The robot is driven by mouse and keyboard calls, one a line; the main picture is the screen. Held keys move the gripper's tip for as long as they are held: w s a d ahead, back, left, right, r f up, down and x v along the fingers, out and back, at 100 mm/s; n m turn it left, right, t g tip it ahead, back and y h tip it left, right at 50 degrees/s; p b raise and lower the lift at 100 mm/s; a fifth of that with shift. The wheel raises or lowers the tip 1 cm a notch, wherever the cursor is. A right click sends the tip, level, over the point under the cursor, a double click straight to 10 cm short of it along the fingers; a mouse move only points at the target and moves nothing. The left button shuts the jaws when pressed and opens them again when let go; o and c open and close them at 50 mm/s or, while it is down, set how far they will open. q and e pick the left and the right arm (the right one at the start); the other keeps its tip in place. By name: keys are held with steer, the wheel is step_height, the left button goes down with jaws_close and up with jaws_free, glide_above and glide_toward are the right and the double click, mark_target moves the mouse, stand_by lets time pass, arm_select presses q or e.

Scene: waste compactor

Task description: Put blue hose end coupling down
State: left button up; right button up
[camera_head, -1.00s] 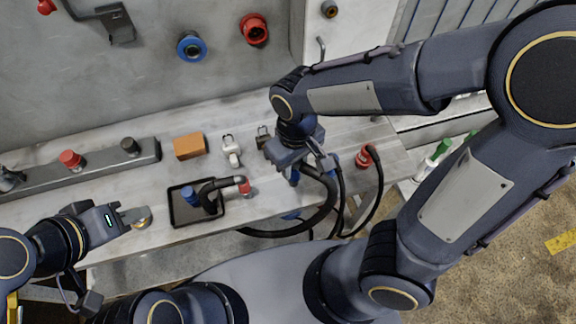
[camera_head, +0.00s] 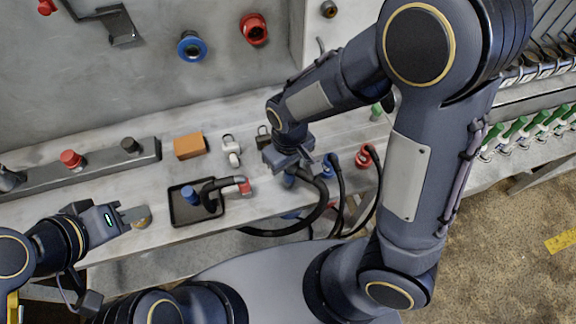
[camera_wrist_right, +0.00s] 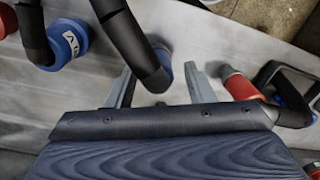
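A blue hose end coupling (camera_wrist_right: 163,73) on a black hose stands on the grey bench, between the spread fingers of my right gripper (camera_wrist_right: 162,88). Both fingers look apart from it. In the head view, this coupling (camera_head: 289,180) shows just below my right gripper (camera_head: 291,168), whose fingertips are mostly hidden there. A second blue coupling (camera_head: 328,166) stands just to the right; it also shows at the left of the wrist view (camera_wrist_right: 66,42).
A black tray (camera_head: 181,217) holds a blue-ended and red-ended black elbow hose (camera_head: 220,183). A red coupling (camera_head: 362,158) stands right of the blue ones. Black hoses (camera_head: 283,232) loop over the front edge. An orange block (camera_head: 189,146) and white fitting (camera_head: 230,150) lie behind.

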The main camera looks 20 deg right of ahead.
steer(key=shift+r, duration=0.1)
step_height(320, 180, up, 12)
steer(key=s+d+r+m+t+y, duration=0.3)
steer(key=s+d+m+t, duration=0.3)
steer(key=s+d, duration=0.4)
steer(key=shift+s+d+r, duration=0.25)
steer(key=shift+d, duration=0.2)
steer(key=shift+o, duration=0.3)
stand_by(1.1)
